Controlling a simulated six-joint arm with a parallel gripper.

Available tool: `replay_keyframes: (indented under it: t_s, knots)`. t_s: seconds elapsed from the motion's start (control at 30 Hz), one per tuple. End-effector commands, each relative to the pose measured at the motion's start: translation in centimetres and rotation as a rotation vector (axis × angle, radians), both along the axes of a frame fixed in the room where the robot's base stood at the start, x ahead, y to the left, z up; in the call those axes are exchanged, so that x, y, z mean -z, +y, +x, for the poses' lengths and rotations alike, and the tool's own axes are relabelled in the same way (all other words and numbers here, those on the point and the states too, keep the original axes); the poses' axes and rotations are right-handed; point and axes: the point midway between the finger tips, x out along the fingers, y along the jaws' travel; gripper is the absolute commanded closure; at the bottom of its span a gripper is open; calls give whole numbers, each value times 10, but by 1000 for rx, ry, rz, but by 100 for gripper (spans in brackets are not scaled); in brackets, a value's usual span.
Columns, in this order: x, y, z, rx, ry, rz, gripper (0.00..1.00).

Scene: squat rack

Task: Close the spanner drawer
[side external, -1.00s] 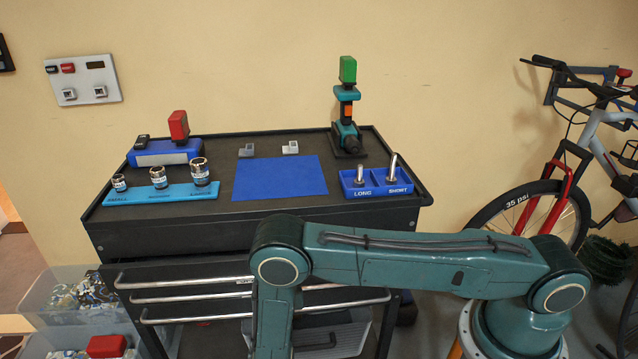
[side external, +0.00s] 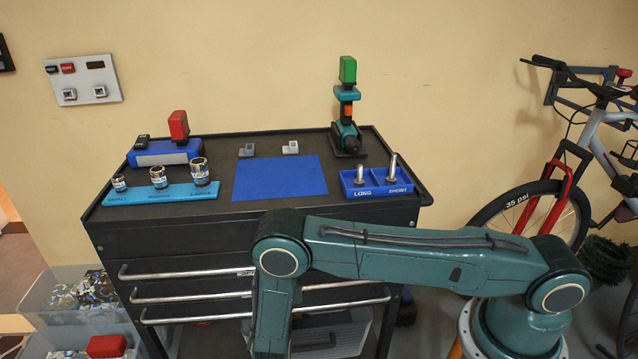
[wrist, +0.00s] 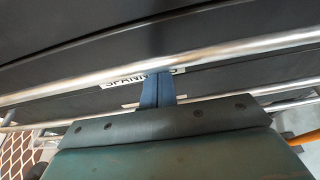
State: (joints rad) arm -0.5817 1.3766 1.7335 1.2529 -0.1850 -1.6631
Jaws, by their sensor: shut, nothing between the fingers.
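The spanner drawer (side external: 150,262) is the top drawer of the black tool cart, with a long metal handle (side external: 185,272). Its front looks flush or nearly flush with the cart. In the wrist view, its white label (wrist: 120,82), partly covered, reads "SPANN". My gripper (wrist: 157,80) is shut and empty, its blue fingers up against the handle bar (wrist: 230,52) or the drawer front; exact contact cannot be told. In the side view my gripper is hidden or out of frame below my arm.
Two more handles (side external: 190,297) lie below. The cart top (side external: 215,150) holds a blue mat, sockets in a rack, a blue holder and a green-topped tool. A clear bin (side external: 75,325) stands at lower left; a bicycle (side external: 575,190) is at right.

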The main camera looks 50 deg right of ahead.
Motion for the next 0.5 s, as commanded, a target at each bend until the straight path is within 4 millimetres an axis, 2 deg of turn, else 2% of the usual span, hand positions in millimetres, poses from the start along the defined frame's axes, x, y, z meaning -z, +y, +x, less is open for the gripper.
replay_keyframes:
  t_s: [0.27,0.5]
  knots:
    - [-1,24,-23,-4,1,-2,100]
    - [-13,50,-48,-4,0,-1,100]
